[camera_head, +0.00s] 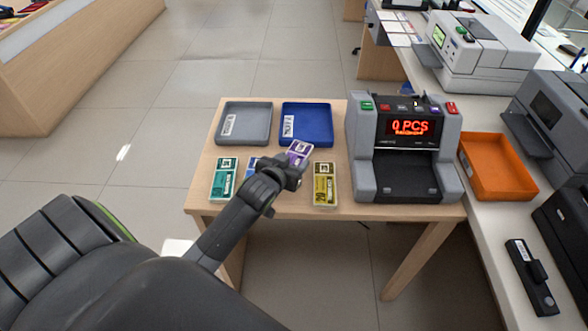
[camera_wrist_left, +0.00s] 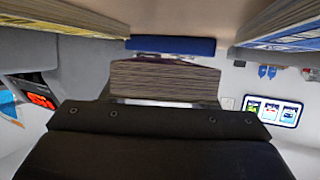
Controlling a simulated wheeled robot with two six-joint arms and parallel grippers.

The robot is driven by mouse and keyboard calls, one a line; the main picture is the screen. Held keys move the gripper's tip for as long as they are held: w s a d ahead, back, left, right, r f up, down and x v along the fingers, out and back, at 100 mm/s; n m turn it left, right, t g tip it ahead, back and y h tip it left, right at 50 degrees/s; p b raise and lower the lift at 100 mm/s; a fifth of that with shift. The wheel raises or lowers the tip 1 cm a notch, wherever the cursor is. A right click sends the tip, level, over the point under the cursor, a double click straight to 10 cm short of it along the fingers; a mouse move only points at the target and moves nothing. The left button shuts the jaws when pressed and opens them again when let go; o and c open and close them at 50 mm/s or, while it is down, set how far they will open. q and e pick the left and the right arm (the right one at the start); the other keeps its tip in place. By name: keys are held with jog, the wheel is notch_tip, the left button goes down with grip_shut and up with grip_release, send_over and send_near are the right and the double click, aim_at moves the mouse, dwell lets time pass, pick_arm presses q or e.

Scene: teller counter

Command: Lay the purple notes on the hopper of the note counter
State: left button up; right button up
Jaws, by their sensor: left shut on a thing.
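The purple notes (camera_head: 299,149) are a strapped stack at the middle of the wooden table, just in front of the blue tray. My left gripper (camera_head: 287,174) is shut on the stack's near end. In the left wrist view the stack's layered edge (camera_wrist_left: 165,82) shows straight ahead of the gripper. Whether the stack touches the tabletop is hard to tell. The note counter (camera_head: 362,165) stands to the right at the table's right end, its red display (camera_head: 408,127) reading 0 PCS. A dark flat bay (camera_head: 402,180) is open at its front. My right gripper is not in view.
A green stack (camera_head: 224,180) and a yellow stack (camera_head: 325,184) lie on either side; a blue one (camera_head: 252,163) is mostly hidden by my arm. A grey tray (camera_head: 246,107) and a blue tray (camera_head: 331,124) sit behind. An orange tray (camera_head: 497,188) is right of the counter.

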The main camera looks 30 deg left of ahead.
pick_arm(q)
jog(key=shift+f, duration=1.8)
jog(key=shift+f, duration=0.2)
jog(key=o, duration=1)
jog(key=shift+r, duration=0.1)
